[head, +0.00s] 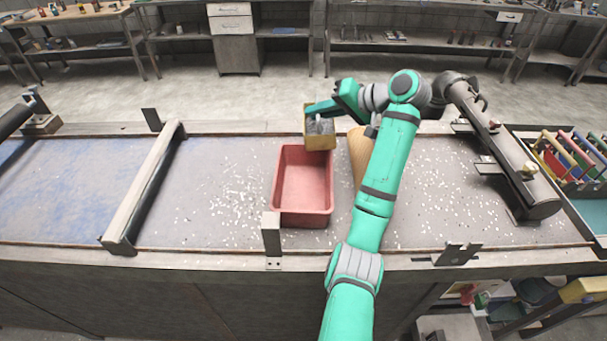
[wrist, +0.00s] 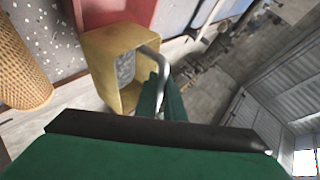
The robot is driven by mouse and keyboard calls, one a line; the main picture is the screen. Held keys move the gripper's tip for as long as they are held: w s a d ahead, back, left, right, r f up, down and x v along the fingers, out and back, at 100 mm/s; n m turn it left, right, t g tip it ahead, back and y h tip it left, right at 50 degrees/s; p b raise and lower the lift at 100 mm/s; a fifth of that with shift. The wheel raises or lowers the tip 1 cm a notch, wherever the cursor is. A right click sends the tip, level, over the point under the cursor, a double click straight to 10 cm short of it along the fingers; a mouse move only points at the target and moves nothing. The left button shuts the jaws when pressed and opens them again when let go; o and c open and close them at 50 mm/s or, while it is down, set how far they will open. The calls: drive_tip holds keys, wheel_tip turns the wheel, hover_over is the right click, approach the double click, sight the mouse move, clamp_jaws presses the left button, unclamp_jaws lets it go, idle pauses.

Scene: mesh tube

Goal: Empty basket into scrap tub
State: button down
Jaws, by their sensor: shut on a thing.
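The yellow basket (head: 320,142) hangs at the far right corner of the red scrap tub (head: 303,216), overlapping its rim in the head view. My gripper (head: 322,108) is shut on the basket's grey handle, which shows in the wrist view (wrist: 157,58). The basket also shows there (wrist: 98,68), its opening facing the gripper and something grey inside. I cannot tell whether that is contents or the basket's inner wall. The tub's visible floor looks bare. Whether basket and tub touch is unclear.
White bits (head: 235,195) are scattered on the bench. A grey bar (head: 146,190) crosses the bench at left. A rack of coloured-handled tools (head: 568,158) is at far right.

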sight(310, 138)
drive_tip(key=shift+s+a+f+n+t+h, duration=0.15)
drive_tip(key=shift+s+a+n+t, duration=0.25)
drive_tip(key=shift+s, duration=0.2)
drive_tip(key=shift+s+a+f+n+t+h, duration=0.1)
drive_tip(key=shift+s+a+n+t+h, duration=0.1)
drive_tip(key=shift+s+a+n+t, duration=0.3)
drive_tip(key=shift+s+a+f+n+t+h, duration=0.2)
drive_tip(key=shift+s+n+t, duration=0.1)
drive_tip(key=shift+s, duration=0.4)
drive_tip(key=shift+s+a, duration=0.15)
drive_tip(key=shift+s, duration=0.15)
drive_tip(key=shift+s+a+f+n+t, duration=0.15)
drive_tip(key=shift+s+f+n+t, duration=0.1)
drive_tip(key=shift+n+t, duration=0.25)
drive_tip(key=shift+s+f, duration=0.1)
drive_tip(key=shift+f, duration=0.1)
drive_tip(key=shift+s+a+r+n+t+h+p, duration=0.15)
drive_tip(key=shift+s+r+n+t+h+p, duration=0.05)
drive_tip(key=shift+n+t, duration=0.45)
drive_tip(key=shift+s+a+r+n+t+h+p, duration=0.15)
drive_tip(key=shift+s+n+t, duration=0.05)
drive_tip(key=shift+n+t, duration=0.4)
